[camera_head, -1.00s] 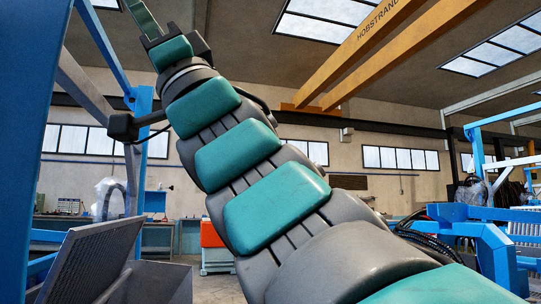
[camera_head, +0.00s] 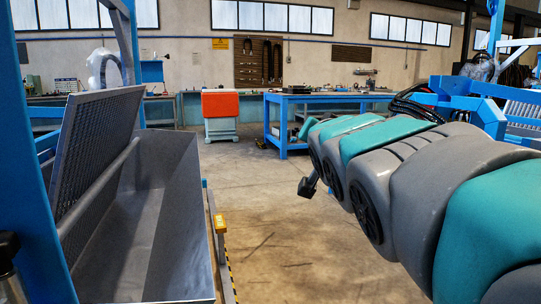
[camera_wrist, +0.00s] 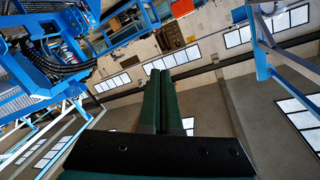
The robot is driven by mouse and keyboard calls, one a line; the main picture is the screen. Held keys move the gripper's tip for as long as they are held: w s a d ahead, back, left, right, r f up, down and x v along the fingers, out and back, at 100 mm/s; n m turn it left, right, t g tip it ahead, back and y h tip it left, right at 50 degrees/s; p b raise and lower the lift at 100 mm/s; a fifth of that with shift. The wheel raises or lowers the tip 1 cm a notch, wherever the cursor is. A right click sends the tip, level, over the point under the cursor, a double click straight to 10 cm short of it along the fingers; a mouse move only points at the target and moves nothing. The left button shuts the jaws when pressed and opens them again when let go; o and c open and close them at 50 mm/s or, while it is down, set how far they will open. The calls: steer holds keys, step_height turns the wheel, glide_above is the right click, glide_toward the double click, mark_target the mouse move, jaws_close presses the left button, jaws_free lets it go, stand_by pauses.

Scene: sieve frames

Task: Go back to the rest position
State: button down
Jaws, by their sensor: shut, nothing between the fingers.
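My gripper (camera_wrist: 157,72) shows in the wrist view as two long dark green fingers lying side by side, shut with nothing between them. Beyond the fingertips are the hall's wall and windows, seen tilted. Nothing touches the fingers. In the head view my grey and teal arm comes in from the right edge and points away, low across the right half. The far end of the arm is foreshortened there, and the fingers cannot be made out clearly.
A grey metal trough (camera_head: 165,215) with a perforated sieve panel (camera_head: 92,150) stands at the left, beside a blue post (camera_head: 35,190). A red-topped cabinet (camera_head: 220,104) and a blue workbench (camera_head: 283,140) stand farther back. Blue machinery (camera_head: 487,112) is behind my arm. The middle floor (camera_head: 270,225) is clear.

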steer(key=s+d+f+n+g+h, duration=0.1)
steer(key=s+d+f+g, duration=0.25)
steer(key=f, duration=0.55)
steer(key=s+d+f+g, duration=0.25)
steer(key=s+f, duration=0.25)
steer(key=f, duration=0.3)
steer(key=s+d+f+n+g+h, duration=0.1)
steer(key=s+d+f+g, duration=0.2)
steer(key=f, duration=0.6)
steer(key=s+a+f+n+g, duration=0.1)
steer(key=s+f+g, duration=0.3)
steer(key=s, duration=0.9)
steer(key=s+a+f+n+g, duration=0.1)
steer(key=s+f+n+g, duration=0.1)
steer(key=s+f+g, duration=0.3)
steer(key=s+f, duration=0.4)
steer(key=s, duration=0.3)
steer(key=shift+s+f+g+y, duration=0.3)
steer(key=shift+s+f+y, duration=0.05)
steer(key=shift+f+y, duration=0.05)
